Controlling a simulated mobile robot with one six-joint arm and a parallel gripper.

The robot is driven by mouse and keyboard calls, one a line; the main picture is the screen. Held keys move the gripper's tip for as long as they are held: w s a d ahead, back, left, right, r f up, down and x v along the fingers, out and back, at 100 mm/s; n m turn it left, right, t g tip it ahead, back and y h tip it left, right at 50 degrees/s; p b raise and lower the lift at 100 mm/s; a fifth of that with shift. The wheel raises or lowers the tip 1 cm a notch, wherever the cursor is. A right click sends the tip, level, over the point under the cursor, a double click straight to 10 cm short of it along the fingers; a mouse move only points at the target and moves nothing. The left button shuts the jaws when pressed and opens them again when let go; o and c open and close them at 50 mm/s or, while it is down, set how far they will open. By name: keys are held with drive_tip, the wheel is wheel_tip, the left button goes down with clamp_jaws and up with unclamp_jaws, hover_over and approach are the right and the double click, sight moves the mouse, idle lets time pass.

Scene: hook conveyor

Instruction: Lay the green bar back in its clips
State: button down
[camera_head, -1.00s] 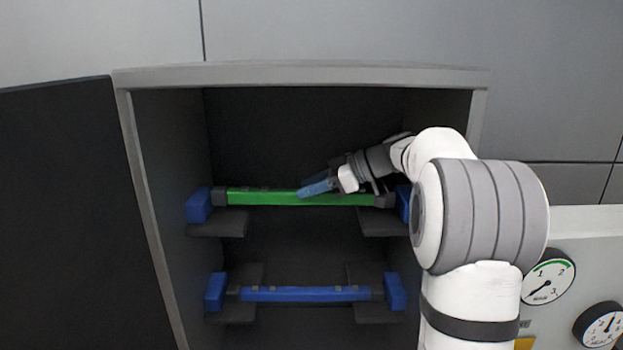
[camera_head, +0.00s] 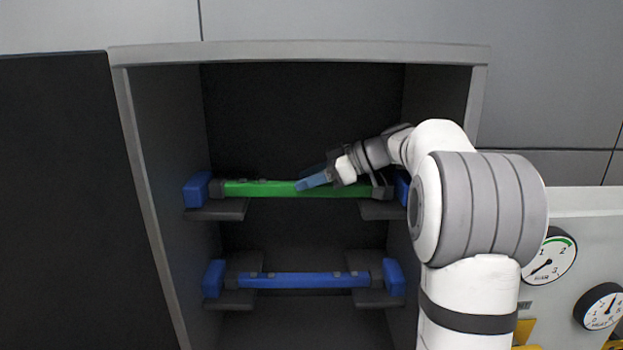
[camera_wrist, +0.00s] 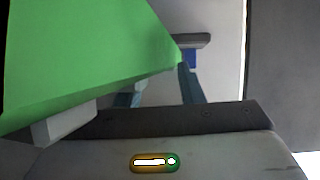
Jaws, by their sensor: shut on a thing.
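The green bar (camera_head: 255,189) has dark end blocks and lies roughly level in the upper part of the open cabinet. It is between the upper left blue block (camera_head: 197,190) and the upper right blue block (camera_head: 402,188), over two dark brackets (camera_head: 217,210). I cannot tell whether it rests on them. My gripper (camera_head: 313,182) comes in from the right and is shut on the bar right of its middle, with blue-grey fingers. In the wrist view the bar (camera_wrist: 90,60) looms large at upper left and partly hides the fingers. My gripper hides part of the bar's right half.
A blue bar (camera_head: 305,280) lies on the lower brackets between blue blocks. The cabinet's side walls and top edge (camera_head: 300,52) frame the space. The dark open door (camera_head: 70,200) is at left. Gauges (camera_head: 548,262) are at right.

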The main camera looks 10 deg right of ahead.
drive_tip(key=c, duration=1)
unclamp_jaws()
drive_tip(key=shift+c, duration=0.2)
drive_tip(key=shift+o, duration=0.8)
